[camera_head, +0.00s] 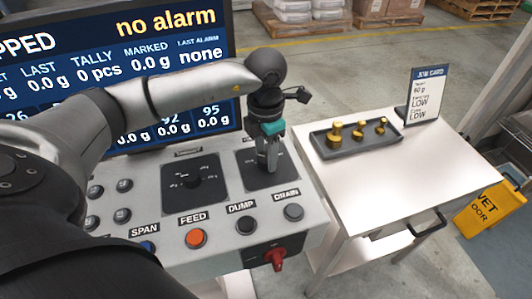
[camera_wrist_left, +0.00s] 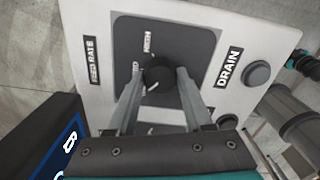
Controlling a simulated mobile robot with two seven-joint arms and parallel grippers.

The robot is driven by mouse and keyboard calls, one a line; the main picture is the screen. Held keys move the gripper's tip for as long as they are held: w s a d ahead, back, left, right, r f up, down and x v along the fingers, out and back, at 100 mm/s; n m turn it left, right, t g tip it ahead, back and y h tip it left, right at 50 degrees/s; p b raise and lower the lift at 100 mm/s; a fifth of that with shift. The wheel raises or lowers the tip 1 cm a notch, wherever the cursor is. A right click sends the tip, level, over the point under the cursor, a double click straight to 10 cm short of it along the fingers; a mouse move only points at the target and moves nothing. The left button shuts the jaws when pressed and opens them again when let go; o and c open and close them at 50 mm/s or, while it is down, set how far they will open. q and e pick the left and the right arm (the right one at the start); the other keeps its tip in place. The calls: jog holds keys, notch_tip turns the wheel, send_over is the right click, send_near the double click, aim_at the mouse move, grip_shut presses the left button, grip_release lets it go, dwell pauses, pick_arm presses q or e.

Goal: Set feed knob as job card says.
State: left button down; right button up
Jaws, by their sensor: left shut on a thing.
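The feed knob (camera_wrist_left: 157,77) is a round black knob on a dark plate (camera_wrist_left: 190,35) labelled FEED RATE. A white pointer line shows on it; I cannot tell for sure which mark it meets. HIGH is printed at one side, and other marks are partly hidden. My left gripper (camera_wrist_left: 160,84) is shut on the knob, one finger on each side. In the head view the left gripper (camera_head: 268,162) points down and hides the knob. The job card (camera_head: 427,95) stands on the side table and shows 60 g, LOW and LOW; its small lines are blurred.
Push buttons line the panel front: FEED (camera_head: 195,238), DUMP (camera_head: 247,224) and DRAIN (camera_head: 293,211), with a red switch (camera_head: 276,259) below. A second dial plate (camera_head: 194,183) lies left. A tray (camera_head: 320,147) of brass weights stands on the white table (camera_head: 385,185). The screen (camera_head: 150,60) reads no alarm.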

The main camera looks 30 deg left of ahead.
aim_at(266, 158)
pick_arm(q)
jog(key=shift+r+n, duration=0.1)
jog(key=shift+n, duration=0.7)
jog(key=shift+c, duration=1.5)
grip_release()
notch_tip(266, 158, up, 15)
jog(key=shift+p, duration=0.3)
